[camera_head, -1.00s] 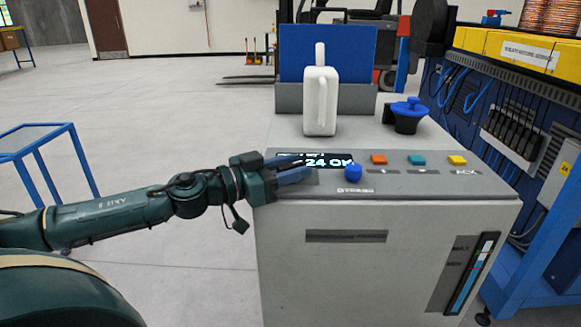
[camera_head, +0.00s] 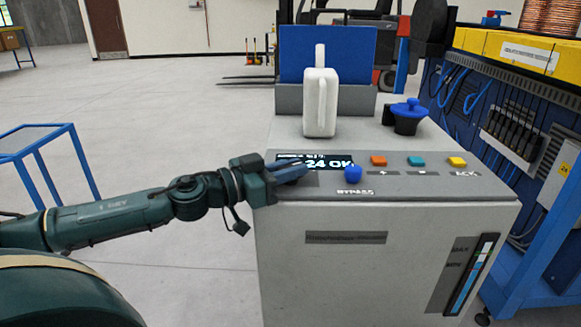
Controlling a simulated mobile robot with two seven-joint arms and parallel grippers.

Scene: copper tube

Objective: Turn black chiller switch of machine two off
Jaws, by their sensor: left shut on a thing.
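The grey machine (camera_head: 375,255) has a sloping control panel on its top front edge. My left gripper (camera_head: 293,172) is at the left end of this panel, just below and left of the display (camera_head: 328,162). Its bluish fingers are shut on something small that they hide. I cannot see the black chiller switch; the panel spot under the fingers is covered. A blue knob (camera_head: 353,174) above the "BYPASS" label stands to the right of the fingers, apart from them. My right gripper is not in view.
Orange (camera_head: 378,160), teal (camera_head: 416,161) and yellow (camera_head: 457,162) buttons line the panel. A white jug (camera_head: 320,102) and a blue-topped black fitting (camera_head: 408,116) stand behind. A blue-framed table (camera_head: 40,135) is at left; open floor lies between.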

